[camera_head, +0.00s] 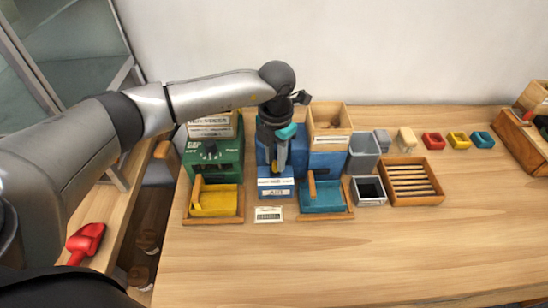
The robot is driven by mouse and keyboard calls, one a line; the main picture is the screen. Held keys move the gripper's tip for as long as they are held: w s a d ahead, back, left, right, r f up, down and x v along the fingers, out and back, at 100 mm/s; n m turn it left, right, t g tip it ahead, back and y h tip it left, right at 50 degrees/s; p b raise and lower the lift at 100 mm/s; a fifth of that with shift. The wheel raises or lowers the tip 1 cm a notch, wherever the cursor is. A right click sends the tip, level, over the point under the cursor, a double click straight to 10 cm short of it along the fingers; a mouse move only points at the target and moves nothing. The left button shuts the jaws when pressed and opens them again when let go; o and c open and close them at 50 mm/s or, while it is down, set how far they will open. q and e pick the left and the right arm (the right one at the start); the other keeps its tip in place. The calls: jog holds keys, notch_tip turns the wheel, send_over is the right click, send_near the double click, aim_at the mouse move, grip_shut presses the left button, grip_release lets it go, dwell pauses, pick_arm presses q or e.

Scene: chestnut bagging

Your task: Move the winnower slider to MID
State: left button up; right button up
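A blue machine (328,163) stands at the back of the table, with a wooden hopper (328,120) on top. I take it to be the winnower, but its labels are too small to read. A blue block with a white label plate (275,187) sits at its left front. My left gripper (275,170) points down just above and behind this plate, in front of the blue body. The gripper and wrist hide the slider area, so the slider and its setting cannot be made out. Whether the fingers touch anything is unclear. My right gripper is not in view.
A green machine (225,163) stands at the left, with a yellow tray (213,202) before it. A blue tray (321,198), a grey bin (363,155), a small dark-filled box (368,190) and a slatted wooden tray (437,182) stand to the right. The front table (400,255) is clear.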

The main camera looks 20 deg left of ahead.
pick_arm(q)
jog(key=shift+o, duration=1.3)
notch_tip(320, 180, up, 15)
jog(key=shift+r, duration=0.15)
